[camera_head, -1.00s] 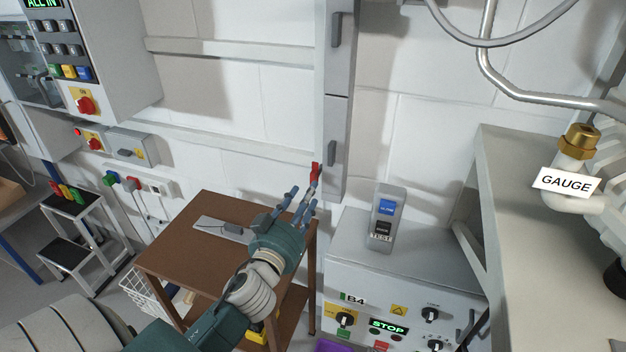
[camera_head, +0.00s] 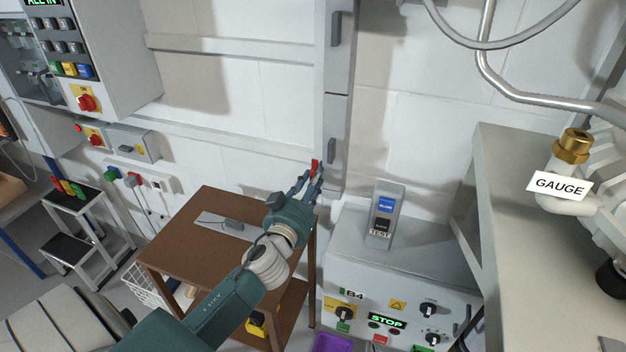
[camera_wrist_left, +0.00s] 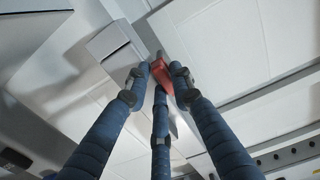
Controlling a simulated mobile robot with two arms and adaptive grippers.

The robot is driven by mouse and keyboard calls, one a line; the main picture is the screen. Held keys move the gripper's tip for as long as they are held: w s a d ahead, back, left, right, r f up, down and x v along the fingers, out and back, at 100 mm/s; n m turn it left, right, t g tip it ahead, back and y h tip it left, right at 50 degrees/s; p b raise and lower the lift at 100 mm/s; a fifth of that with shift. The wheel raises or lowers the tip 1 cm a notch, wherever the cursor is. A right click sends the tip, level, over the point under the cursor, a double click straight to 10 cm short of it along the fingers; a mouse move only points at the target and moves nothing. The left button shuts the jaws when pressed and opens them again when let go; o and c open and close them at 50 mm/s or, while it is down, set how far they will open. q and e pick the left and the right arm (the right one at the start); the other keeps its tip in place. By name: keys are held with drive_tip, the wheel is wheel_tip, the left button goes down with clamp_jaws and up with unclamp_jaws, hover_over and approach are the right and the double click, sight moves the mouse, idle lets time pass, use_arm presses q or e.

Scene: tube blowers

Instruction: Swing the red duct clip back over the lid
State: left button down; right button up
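The red duct clip (camera_head: 315,166) is in front of the tall grey duct (camera_head: 336,115) on the wall. Only a small red part of it shows past the fingers. In the left wrist view, the red clip (camera_wrist_left: 158,74) lies between my left gripper's (camera_wrist_left: 161,82) blue fingertips, which close in on it from both sides, with the third finger below. In the head view my left gripper (camera_head: 309,178) reaches up to the clip from below. I cannot clearly tell which panel is the lid. My right gripper is out of view.
A brown table (camera_head: 183,233) with a flat grey piece stands under my left arm. Right of it is a grey cabinet with a STOP display (camera_head: 387,321) and a small switch box (camera_head: 384,215) on top. A GAUGE label (camera_head: 560,186) hangs at the far right.

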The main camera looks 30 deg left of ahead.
use_arm(q)
drive_tip(key=shift+r+m, duration=0.15)
drive_tip(key=shift+m, duration=0.35)
drive_tip(key=m, duration=1.1)
drive_tip(key=f+m+p, duration=0.1)
drive_tip(key=m, duration=0.4)
drive_tip(key=shift+d+m, duration=0.2)
drive_tip(key=shift+m, duration=0.4)
idle(0.4)
drive_tip(key=c, duration=1.6)
unclamp_jaws()
drive_tip(key=shift+f, duration=0.1)
drive_tip(key=shift+w+f, duration=0.1)
